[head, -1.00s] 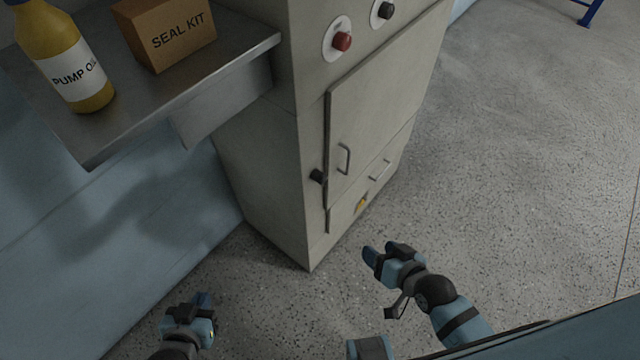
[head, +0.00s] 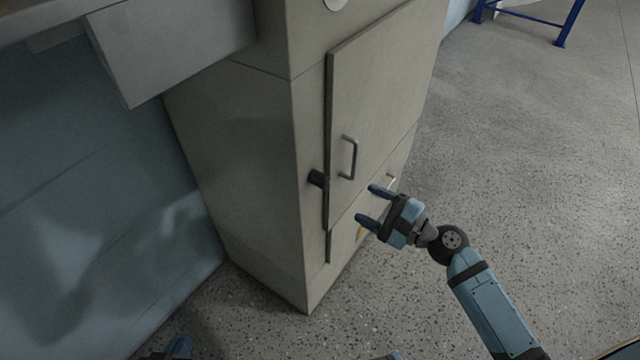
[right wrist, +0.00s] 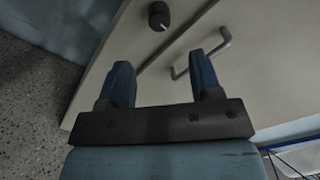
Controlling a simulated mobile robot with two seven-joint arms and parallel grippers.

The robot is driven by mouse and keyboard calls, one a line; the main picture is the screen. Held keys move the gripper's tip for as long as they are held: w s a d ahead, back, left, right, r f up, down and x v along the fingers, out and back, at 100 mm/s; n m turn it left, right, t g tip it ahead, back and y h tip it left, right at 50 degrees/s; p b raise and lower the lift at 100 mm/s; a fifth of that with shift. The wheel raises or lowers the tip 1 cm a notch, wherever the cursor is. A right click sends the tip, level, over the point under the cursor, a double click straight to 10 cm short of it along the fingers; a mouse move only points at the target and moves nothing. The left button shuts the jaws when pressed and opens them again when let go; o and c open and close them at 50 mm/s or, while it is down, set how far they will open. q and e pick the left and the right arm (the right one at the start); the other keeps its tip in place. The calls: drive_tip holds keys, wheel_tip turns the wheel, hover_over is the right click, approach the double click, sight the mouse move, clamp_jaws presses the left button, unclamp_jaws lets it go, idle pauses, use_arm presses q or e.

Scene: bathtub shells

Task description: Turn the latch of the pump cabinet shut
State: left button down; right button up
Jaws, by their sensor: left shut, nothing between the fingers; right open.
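The grey pump cabinet (head: 235,150) stands ahead of me. Its door (head: 378,85) lies against the front, with a dark line along its left edge; I cannot tell if it is fully flush. The latch, a black knob (head: 317,178), sits on the frame left of the door. In the right wrist view the latch (right wrist: 158,16) shows a small pale mark, beyond the fingertips. My right gripper (head: 372,206) is open and empty, in front of the lower door, right of and below the latch, not touching it. My left gripper (head: 178,348) is shut and mostly cut off at the bottom edge.
A bar handle (head: 349,157) sticks out of the door close to the right gripper. A metal shelf (head: 170,40) juts out at upper left. The speckled floor (head: 530,160) to the right is clear.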

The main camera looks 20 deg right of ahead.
sight(328, 184)
drive_tip(key=x, duration=1.2)
drive_tip(key=shift+w+a, duration=0.1)
drive_tip(key=shift+a, duration=0.05)
drive_tip(key=c, duration=0.9)
